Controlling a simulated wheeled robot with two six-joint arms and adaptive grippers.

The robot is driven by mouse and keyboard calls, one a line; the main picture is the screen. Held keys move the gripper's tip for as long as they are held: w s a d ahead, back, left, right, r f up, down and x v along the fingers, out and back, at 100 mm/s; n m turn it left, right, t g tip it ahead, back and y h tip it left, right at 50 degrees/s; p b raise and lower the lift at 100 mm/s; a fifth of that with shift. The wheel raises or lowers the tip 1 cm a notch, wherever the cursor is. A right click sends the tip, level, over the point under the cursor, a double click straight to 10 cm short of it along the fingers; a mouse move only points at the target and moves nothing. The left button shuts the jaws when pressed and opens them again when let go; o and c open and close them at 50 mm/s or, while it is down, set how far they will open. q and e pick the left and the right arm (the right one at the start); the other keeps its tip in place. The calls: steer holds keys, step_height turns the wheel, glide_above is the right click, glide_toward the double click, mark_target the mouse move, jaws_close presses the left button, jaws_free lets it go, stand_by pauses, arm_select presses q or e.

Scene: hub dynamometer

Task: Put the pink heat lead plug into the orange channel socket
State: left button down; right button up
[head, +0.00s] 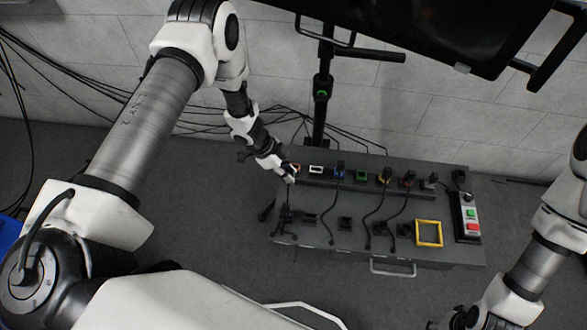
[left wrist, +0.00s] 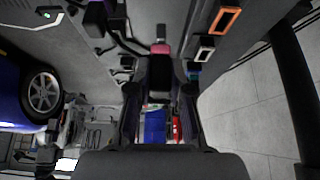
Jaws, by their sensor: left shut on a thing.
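My left gripper (head: 288,176) is at the left end of the panel box, beside the orange channel socket (head: 296,167). In the left wrist view it is shut on the pink heat lead plug (left wrist: 160,48), a black body with a pink part beyond the fingertips. The orange-framed socket (left wrist: 224,20) shows there up and to the right of the plug, apart from it. The plug is hidden by the gripper in the head view. My right gripper (head: 465,318) is partly visible at the bottom right; its jaws are unclear.
A white-framed socket (head: 316,170) sits right of the orange one. Several black plugs with leads stand along the row, by a blue socket (head: 340,173) and a green socket (head: 362,176). A yellow frame (head: 429,233) and a button box (head: 468,217) lie at right.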

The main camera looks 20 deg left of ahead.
arm_select(q)
steer(key=shift+w, duration=0.1)
steer(key=w+a, duration=0.2)
steer(key=w, duration=0.5)
steer(key=shift+w+b, duration=0.15)
steer(key=shift+b, duration=0.2)
stand_by(0.3)
steer(key=shift+f, duration=0.5)
steer(key=shift+f+b, duration=0.15)
steer(key=shift+b, duration=0.25)
steer(key=shift+f+b, duration=0.9)
steer(key=shift+f, duration=0.4)
